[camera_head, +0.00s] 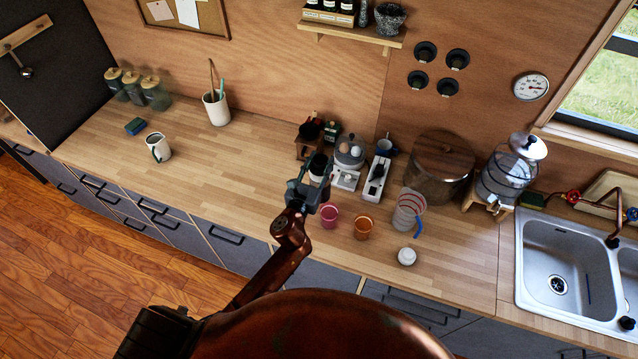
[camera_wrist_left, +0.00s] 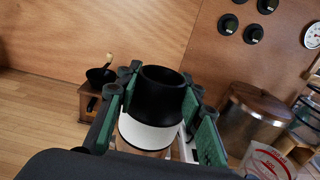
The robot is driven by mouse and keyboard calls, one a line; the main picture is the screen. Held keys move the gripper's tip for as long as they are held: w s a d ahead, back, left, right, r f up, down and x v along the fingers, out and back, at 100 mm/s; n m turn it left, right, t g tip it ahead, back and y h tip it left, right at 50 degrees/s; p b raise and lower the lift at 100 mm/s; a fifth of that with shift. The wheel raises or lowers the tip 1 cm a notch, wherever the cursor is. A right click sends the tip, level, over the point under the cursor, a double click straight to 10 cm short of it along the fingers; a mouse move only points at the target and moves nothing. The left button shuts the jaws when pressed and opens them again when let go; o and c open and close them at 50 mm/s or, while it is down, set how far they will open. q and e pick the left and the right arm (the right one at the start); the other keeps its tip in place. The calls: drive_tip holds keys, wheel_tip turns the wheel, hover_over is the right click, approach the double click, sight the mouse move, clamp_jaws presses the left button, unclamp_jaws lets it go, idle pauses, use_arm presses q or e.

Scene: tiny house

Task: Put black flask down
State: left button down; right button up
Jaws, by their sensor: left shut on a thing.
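The black flask (camera_head: 318,162) is in my left gripper (camera_head: 312,184), over the wooden counter near the back wall. In the left wrist view the flask (camera_wrist_left: 163,88) has an open black top and a white band below it. It looks upright, with the green-padded fingers of my left gripper (camera_wrist_left: 160,112) on either side, shut on it. Its base is hidden, so I cannot tell whether it touches the counter (camera_head: 200,178). My right gripper is not in view.
A coffee grinder (camera_head: 309,140), an egg cooker (camera_head: 349,154) and a power strip (camera_head: 376,178) stand close by. A pink cup (camera_head: 329,216), an orange cup (camera_head: 363,228) and a measuring jug (camera_head: 407,210) stand to the right. The counter is clear to the left, up to a mug (camera_head: 158,148).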

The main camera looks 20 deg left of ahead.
sight(317, 185)
use_arm(q)
wheel_tip(317, 185, down, 9)
drive_tip(key=shift+r+b, duration=0.2)
drive_tip(key=shift+b, duration=1)
drive_tip(key=shift+f, duration=0.1)
drive_tip(key=shift+f, duration=0.1)
drive_tip(key=c, duration=1.3)
unclamp_jaws()
